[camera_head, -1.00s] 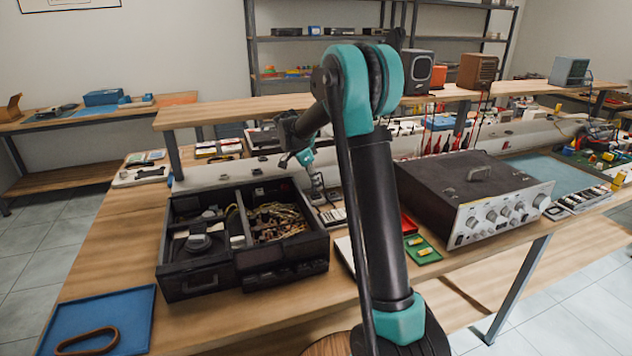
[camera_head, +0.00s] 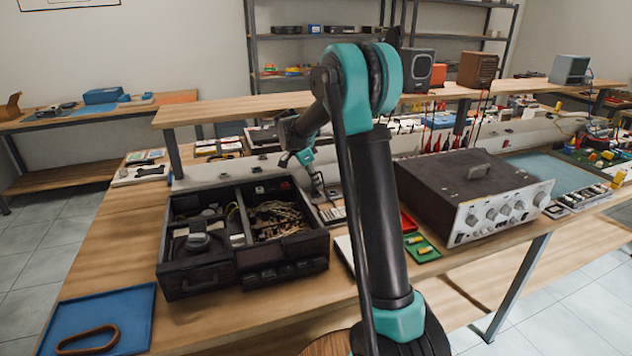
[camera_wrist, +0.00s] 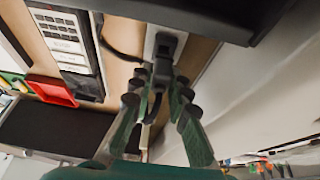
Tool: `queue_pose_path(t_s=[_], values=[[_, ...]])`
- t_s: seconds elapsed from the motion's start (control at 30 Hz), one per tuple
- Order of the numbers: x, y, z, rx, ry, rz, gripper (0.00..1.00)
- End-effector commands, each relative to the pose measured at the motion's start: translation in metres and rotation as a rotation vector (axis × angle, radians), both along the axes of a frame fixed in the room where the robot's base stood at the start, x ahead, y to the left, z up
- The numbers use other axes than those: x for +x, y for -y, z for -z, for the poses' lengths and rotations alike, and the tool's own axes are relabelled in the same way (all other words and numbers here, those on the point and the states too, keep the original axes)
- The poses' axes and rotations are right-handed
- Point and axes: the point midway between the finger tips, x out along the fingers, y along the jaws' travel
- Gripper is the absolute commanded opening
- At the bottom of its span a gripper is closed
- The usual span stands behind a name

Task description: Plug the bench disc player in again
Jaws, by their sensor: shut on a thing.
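The disc player (camera_head: 205,280) is a black, open-topped case with wires and parts inside. It stands on the bench (camera_head: 110,240), left of my arm. My gripper (camera_head: 317,184) is low behind its right rear corner, partly hidden by my arm. In the wrist view, my gripper (camera_wrist: 163,90) is shut on a black plug (camera_wrist: 163,70). A dark cord runs near the plug. The plug's far end is at a pale grey socket block (camera_wrist: 158,28) and overlaps it in the picture. I cannot tell how deep the plug sits.
A silver-fronted amplifier (camera_head: 500,217) stands right of my arm. A green tray (camera_head: 424,250) lies between. A raised shelf (camera_head: 230,112) runs along the bench's back. A blue tray (camera_head: 135,305) holds a brown belt loop (camera_head: 88,340) at front left. A dark edge (camera_wrist: 215,20) overhangs in the wrist view.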

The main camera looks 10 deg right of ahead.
Motion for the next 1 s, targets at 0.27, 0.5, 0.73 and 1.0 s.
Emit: queue_pose_path(t_s=[0.27, 0.5, 0.73, 1.0], values=[[0.000, 0.000, 0.003, 0.000, 0.000, 0.000, 0.00], [0.000, 0.000, 0.006, 0.000, 0.000, 0.000, 0.00], [0.000, 0.000, 0.008, 0.000, 0.000, 0.000, 0.00], [0.000, 0.000, 0.011, 0.000, 0.000, 0.000, 0.00]])
